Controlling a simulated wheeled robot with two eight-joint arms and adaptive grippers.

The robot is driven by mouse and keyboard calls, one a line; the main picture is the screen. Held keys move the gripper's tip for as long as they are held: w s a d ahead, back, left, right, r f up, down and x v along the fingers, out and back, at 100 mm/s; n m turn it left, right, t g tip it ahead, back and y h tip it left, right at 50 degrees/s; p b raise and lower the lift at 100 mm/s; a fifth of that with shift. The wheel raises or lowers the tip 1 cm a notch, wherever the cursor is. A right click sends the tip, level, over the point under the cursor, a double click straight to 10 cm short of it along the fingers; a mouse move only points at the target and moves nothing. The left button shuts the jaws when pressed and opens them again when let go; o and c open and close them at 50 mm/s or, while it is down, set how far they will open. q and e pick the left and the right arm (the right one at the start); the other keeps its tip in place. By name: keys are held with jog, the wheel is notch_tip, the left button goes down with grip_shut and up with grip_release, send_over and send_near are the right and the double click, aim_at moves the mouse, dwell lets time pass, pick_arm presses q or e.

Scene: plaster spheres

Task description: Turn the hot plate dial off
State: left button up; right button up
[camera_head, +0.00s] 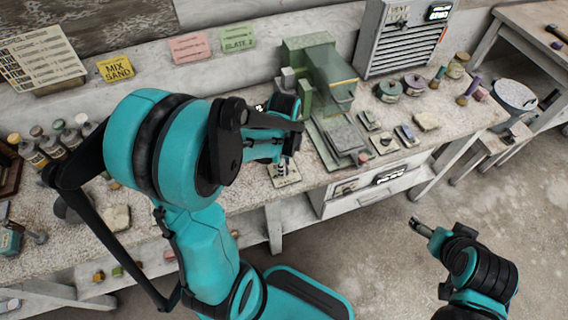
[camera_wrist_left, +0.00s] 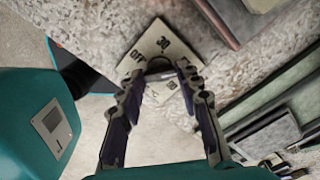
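The dial plate (camera_head: 284,174) is a small pale square at the front edge of the bench in the head view. A dark round dial (camera_wrist_left: 160,66) sits between the fingertips of my left gripper (camera_wrist_left: 161,77). The fingers stand apart on either side of the dial; whether they press on it is not clear. In the head view my left gripper (camera_head: 285,160) is just above the plate, with the dial mostly hidden. My right gripper (camera_head: 421,228) hangs over the floor, away from the bench.
Small tiles (camera_head: 384,143) and jars (camera_head: 389,91) lie farther right. Bottles (camera_head: 50,145) stand at the far left. A grey vented unit (camera_head: 398,38) stands at the back.

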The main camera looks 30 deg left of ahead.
pick_arm(q)
jog(key=shift+n, duration=0.3)
jog(key=n, duration=0.3)
jog(key=shift+n, duration=0.3)
jog(key=n, duration=0.3)
jog(key=shift+n, duration=0.3)
jog(key=n, duration=0.3)
jog(key=shift+n, duration=0.3)
jog(key=n, duration=0.4)
jog(key=shift+n, duration=0.3)
jog(key=n, duration=1.2)
